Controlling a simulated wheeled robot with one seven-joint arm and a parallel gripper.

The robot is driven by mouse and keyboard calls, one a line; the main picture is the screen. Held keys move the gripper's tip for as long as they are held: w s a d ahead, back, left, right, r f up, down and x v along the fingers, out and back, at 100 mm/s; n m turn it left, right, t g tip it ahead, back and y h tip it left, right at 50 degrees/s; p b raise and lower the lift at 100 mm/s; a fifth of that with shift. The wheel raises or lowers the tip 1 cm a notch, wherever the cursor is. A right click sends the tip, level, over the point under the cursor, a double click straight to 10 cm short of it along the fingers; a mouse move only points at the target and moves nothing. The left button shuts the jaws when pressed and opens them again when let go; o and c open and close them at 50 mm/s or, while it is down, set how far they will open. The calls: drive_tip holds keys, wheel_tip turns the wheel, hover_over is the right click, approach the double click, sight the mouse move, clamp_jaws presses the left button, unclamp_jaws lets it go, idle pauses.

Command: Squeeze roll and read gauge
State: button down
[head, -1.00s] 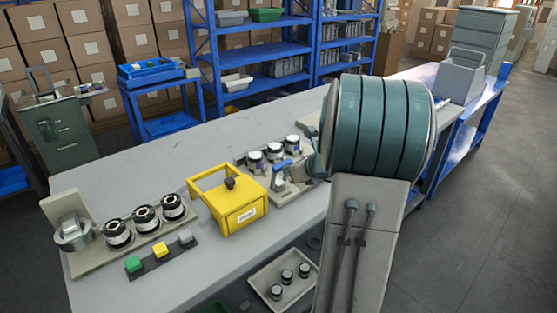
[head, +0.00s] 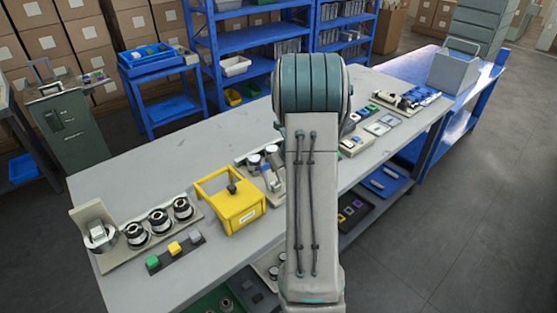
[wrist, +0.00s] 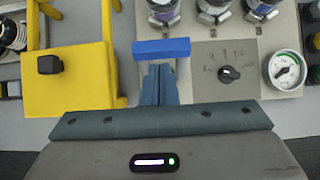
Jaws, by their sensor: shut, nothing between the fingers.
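My gripper (wrist: 158,88) is shut and empty in the wrist view, pointing away from the camera. A bright blue bar (wrist: 161,49) lies just beyond its fingertips; I cannot tell whether they touch. To its right, a pale panel (wrist: 205,50) carries a black selector knob (wrist: 228,73) and a round white gauge (wrist: 286,70) with a dark needle, its reading too small to tell. In the head view my arm hides the gripper and most of this panel.
A yellow box-like unit (head: 232,210) with a black knob stands left of the panel. Further left, three black-and-white rolls (head: 160,220) stand on a plate behind green, yellow and grey buttons (head: 174,248). The grey table (head: 150,180) has free room behind the yellow unit.

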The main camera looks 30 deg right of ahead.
drive_tip(key=shift+w+a+p, duration=0.1)
drive_tip(key=shift+w+p, duration=0.3)
drive_tip(key=shift+w, duration=0.45)
drive_tip(key=shift+w, duration=0.1)
drive_tip(key=a+v, duration=0.1)
drive_tip(key=v, duration=1.2)
drive_tip(key=shift+d+p, duration=0.3)
drive_tip(key=shift+d, duration=0.2)
drive_tip(key=shift+r, duration=0.1)
drive_tip(key=shift+a, duration=0.1)
